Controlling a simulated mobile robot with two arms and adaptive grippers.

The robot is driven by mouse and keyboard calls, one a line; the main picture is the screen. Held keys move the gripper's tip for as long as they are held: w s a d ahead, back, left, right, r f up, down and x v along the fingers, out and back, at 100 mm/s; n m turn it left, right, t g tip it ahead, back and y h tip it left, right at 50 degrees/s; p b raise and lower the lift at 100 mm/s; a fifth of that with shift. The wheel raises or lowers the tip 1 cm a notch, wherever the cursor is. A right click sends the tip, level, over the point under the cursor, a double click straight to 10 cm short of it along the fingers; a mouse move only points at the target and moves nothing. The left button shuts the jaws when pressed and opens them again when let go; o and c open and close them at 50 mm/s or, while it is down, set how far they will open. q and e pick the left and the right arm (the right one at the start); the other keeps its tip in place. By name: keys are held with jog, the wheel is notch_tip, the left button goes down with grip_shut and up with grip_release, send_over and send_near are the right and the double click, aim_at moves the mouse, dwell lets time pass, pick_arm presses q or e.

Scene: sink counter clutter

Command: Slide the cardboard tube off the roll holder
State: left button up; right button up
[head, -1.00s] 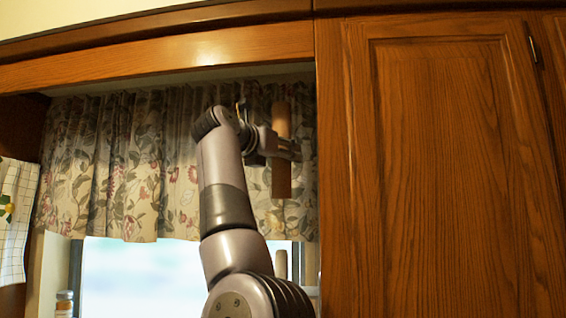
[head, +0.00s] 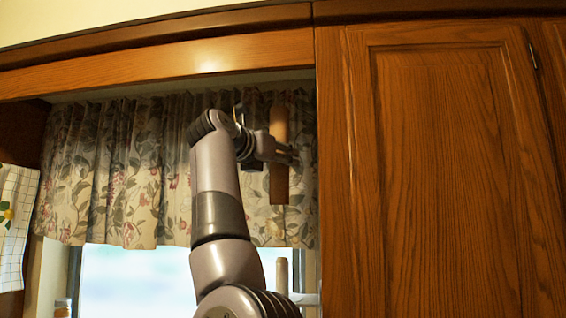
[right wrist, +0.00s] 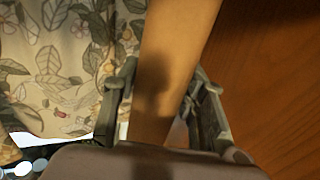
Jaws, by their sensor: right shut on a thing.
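The cardboard tube (head: 279,122) is a plain brown cylinder, held upright in front of the curtain, high beside the cabinet. My right gripper (head: 281,154) is shut on it around its middle. In the right wrist view the tube (right wrist: 178,50) runs between the two fingers of my right gripper (right wrist: 163,98), slightly tilted in that picture. A pale upright post (head: 282,274) stands well below the tube at the window's lower right; it may be the roll holder, and its base is largely hidden. The tube is apart from it. My left gripper is not in view.
A floral curtain (head: 120,170) hangs behind the tube and arm. A wooden cabinet door (head: 450,170) is close on the right, and a wooden beam (head: 160,62) crosses above. A small jar (head: 63,307) stands at lower left. The window (head: 130,278) is below the curtain.

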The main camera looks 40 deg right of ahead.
jog(key=s+b+v, duration=0.2)
jog(key=v, duration=1.3)
jog(key=shift+d, duration=0.25)
dwell(0.3)
jog(key=shift+s, duration=0.15)
